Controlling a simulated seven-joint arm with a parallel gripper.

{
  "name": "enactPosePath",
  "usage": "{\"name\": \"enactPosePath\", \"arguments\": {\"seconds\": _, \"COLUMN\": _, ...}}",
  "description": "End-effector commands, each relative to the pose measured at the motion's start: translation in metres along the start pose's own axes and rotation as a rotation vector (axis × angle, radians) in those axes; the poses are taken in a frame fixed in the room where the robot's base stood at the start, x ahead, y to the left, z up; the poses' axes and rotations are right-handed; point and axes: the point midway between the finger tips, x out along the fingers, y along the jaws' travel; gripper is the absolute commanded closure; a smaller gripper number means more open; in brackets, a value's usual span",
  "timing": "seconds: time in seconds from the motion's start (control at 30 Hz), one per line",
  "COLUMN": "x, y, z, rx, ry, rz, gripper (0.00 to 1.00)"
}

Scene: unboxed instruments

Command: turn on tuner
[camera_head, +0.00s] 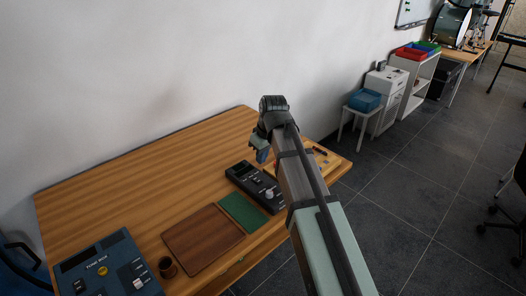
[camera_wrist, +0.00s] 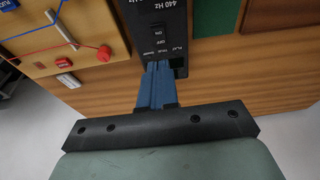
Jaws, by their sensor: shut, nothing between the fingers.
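The tuner appears to be the black box marked "440 Hz" (camera_wrist: 145,17) in the wrist view. A black box with a pale round knob also shows in the head view (camera_head: 245,175), partly hidden by my arm. In the head view, my gripper (camera_head: 262,157) is above the far part of the box. The switch position is not clear.
A wooden board with a red knob (camera_wrist: 103,53) and coloured cords lies beside the box. The table's back left is clear.

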Motion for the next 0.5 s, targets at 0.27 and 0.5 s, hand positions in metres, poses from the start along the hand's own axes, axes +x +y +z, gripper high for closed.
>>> {"name": "enactPosePath", "arguments": {"seconds": 0.27, "x": 0.041, "y": 0.000, "z": 0.000, "rx": 0.000, "ry": -0.001, "rz": 0.000, "gripper": 1.00}}
{"name": "enactPosePath", "arguments": {"seconds": 0.5, "x": 0.071, "y": 0.000, "z": 0.008, "rx": 0.000, "ry": -0.002, "rz": 0.000, "gripper": 1.00}}
